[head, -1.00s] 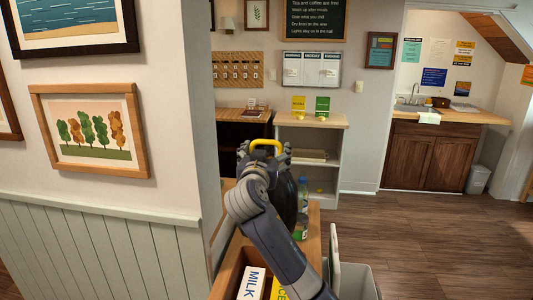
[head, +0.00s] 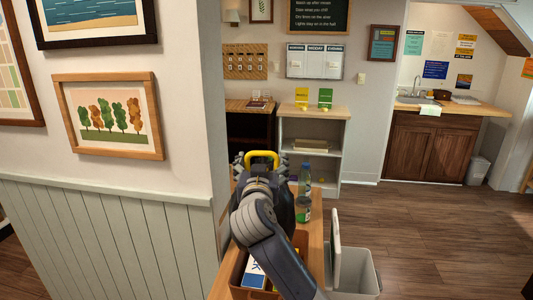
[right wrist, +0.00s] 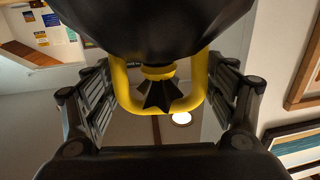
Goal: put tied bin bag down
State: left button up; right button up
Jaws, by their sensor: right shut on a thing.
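The tied bin bag is black with a yellow handle loop. In the head view the bag (head: 283,208) is partly hidden behind my right arm, above or beside a narrow wooden counter; I cannot tell whether it touches it. My right gripper (head: 262,164) is shut on the bag at its yellow handle. In the right wrist view the black bag (right wrist: 155,30) fills the top, and the yellow loop and dark knot sit between the fingers of the right gripper (right wrist: 160,95). My left gripper is not in view.
Wood floor (head: 430,235) is free farther right.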

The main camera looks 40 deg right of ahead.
jog(key=s+a+f+n+t+y, duration=0.1)
jog(key=s+a+f+n+y, duration=0.2)
jog(key=a, duration=0.6)
jog(key=s+a+f+n+t+y, duration=0.2)
jog(key=s+a+f+n+y, duration=0.1)
jog(key=s+a+f+y, duration=0.2)
jog(key=s+a+f+n+t+y, duration=0.2)
jog(key=s+a+f+y, duration=0.2)
jog(key=a+f, duration=0.4)
jog(key=a, duration=0.5)
jog(key=shift+a+n+y, duration=0.15)
jog(key=shift+n+y, duration=0.25)
